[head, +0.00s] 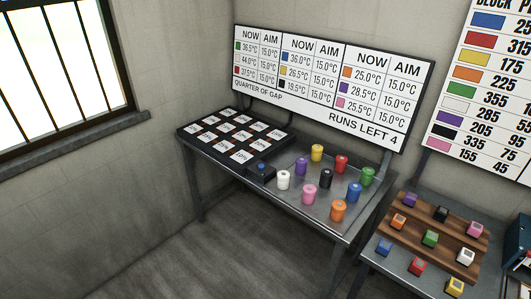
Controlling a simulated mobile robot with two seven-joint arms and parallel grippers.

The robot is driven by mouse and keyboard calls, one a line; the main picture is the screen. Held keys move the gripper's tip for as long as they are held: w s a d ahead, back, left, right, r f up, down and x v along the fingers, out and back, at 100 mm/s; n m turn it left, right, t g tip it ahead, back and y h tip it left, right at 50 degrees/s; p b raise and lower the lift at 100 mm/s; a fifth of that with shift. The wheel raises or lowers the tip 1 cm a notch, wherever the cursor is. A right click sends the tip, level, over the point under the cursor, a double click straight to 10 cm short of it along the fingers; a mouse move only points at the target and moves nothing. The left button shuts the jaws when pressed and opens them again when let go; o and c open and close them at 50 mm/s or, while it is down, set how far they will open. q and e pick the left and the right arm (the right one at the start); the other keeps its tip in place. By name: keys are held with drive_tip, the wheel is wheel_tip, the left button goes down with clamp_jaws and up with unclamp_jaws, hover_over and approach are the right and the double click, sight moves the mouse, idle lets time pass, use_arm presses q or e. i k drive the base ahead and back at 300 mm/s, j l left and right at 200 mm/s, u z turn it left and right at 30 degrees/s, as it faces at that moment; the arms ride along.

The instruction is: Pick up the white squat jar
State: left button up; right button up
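The white squat jar (283,180) stands upright on the grey metal table (341,227), near its front edge, in the head view. It is just right of a small dark box with a blue button. A pink jar (310,193) stands to its right, a purple jar (301,166) behind it to the right. Neither of my grippers is in view.
Several other coloured jars, including black (326,178) and orange (338,210), crowd the table's right half. A black tray of labelled cards (183,133) fills its left part. A second table with a wooden stepped rack (408,227) of coloured blocks stands at right. Open floor lies in front.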

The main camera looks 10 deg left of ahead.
sight(283, 177)
drive_tip(key=i+j, duration=0.2)
drive_tip(key=i, duration=0.3)
drive_tip(key=i+j, duration=0.2)
drive_tip(key=i, duration=0.3)
drive_tip(key=i+j, duration=0.2)
drive_tip(key=i, duration=0.3)
drive_tip(key=i+j, duration=0.25)
drive_tip(key=i, duration=0.25)
